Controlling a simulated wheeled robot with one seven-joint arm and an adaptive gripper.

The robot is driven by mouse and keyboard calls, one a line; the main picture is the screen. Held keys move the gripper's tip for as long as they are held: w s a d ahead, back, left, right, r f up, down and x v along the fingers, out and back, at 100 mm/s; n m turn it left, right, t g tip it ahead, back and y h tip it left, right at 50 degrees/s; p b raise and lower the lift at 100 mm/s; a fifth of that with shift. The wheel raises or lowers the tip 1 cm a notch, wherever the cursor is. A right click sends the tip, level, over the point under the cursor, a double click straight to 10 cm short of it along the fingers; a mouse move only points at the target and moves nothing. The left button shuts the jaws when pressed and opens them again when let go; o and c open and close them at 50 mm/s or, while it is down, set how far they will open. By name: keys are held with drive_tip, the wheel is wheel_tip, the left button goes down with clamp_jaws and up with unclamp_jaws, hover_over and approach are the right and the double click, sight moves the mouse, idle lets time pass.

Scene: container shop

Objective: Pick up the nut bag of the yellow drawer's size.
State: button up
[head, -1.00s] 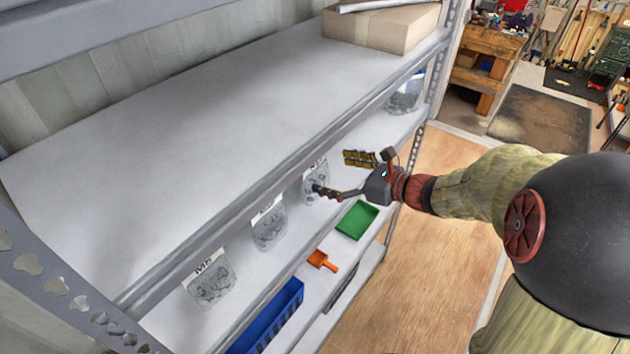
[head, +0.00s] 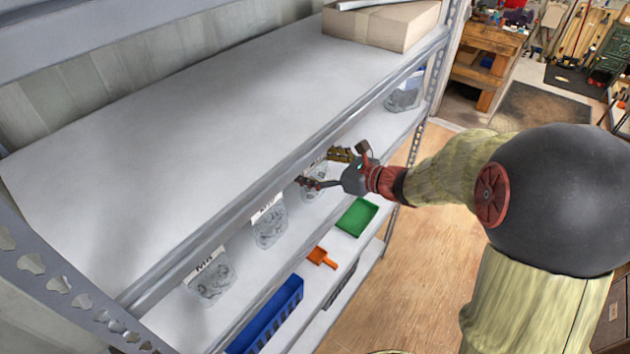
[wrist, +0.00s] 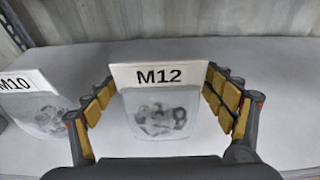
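A clear bag of nuts with a white header marked M12 (wrist: 160,112) stands upright in the middle of the wrist view. My gripper (wrist: 160,82) is open, with one finger on each side of that bag and nothing clamped. A second nut bag, marked M10 (wrist: 38,112), is to its left, partly cut off. In the head view my gripper (head: 318,168) reaches under the upper shelf to the M12 bag (head: 314,186), partly hiding it. No yellow drawer shows.
The upper shelf (head: 190,130) and its front rail overhang the bags. A further bag (head: 404,97) stands near the far post. Below are a green tray (head: 357,216), an orange scoop (head: 321,257) and a blue bin (head: 268,318). A cardboard box (head: 385,25) sits on the upper shelf.

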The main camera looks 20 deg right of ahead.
drive_tip(key=c, duration=1.3)
drive_tip(key=shift+r, duration=0.15)
drive_tip(key=shift+c, duration=0.6)
